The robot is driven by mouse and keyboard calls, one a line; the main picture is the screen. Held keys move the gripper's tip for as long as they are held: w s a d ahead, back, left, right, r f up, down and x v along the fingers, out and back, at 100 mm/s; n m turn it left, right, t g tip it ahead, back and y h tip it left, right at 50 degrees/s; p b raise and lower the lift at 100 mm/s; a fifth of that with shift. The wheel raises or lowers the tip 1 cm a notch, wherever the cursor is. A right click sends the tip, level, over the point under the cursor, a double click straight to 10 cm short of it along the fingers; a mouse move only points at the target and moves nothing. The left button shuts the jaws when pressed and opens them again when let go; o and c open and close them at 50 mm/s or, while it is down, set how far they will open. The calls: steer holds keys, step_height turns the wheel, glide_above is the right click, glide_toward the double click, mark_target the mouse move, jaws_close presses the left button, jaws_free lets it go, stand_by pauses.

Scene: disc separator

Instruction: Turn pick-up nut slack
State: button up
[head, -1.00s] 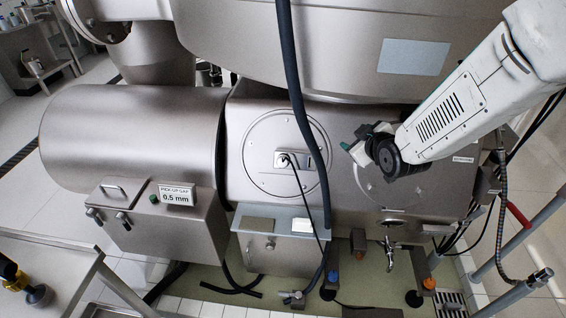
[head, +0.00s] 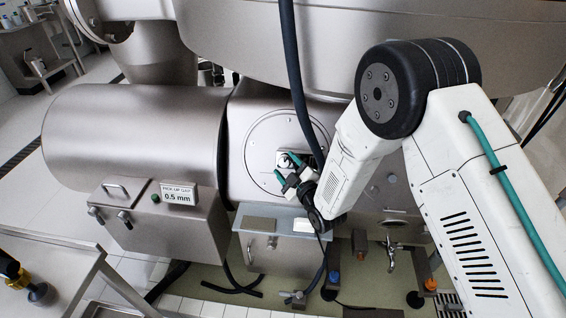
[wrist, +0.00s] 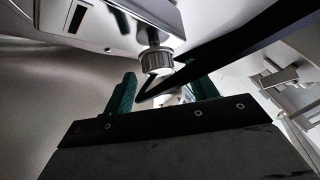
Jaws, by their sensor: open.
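The pick-up nut, a ridged metal nut (wrist: 157,61), hangs on a short stem below a metal block (wrist: 140,22) in the wrist view. My gripper (wrist: 163,82) is open, with one teal finger on each side. The nut appears between the lines of the fingers, near the tips. I cannot tell whether it is within their reach, but no grip on it shows. In the head view my gripper (head: 284,173) is at the small block on the round plate (head: 262,138), and it hides part of the block and the nut.
A thick dark hose (head: 293,75) hangs in front of the machine. A box labelled pick-up gap 0.5 mm (head: 178,196) is at the left. A shelf (head: 265,220) juts out below.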

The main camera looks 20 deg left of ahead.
mark_target(284, 162)
steer(key=shift+x, duration=1.25)
steer(key=c, duration=1)
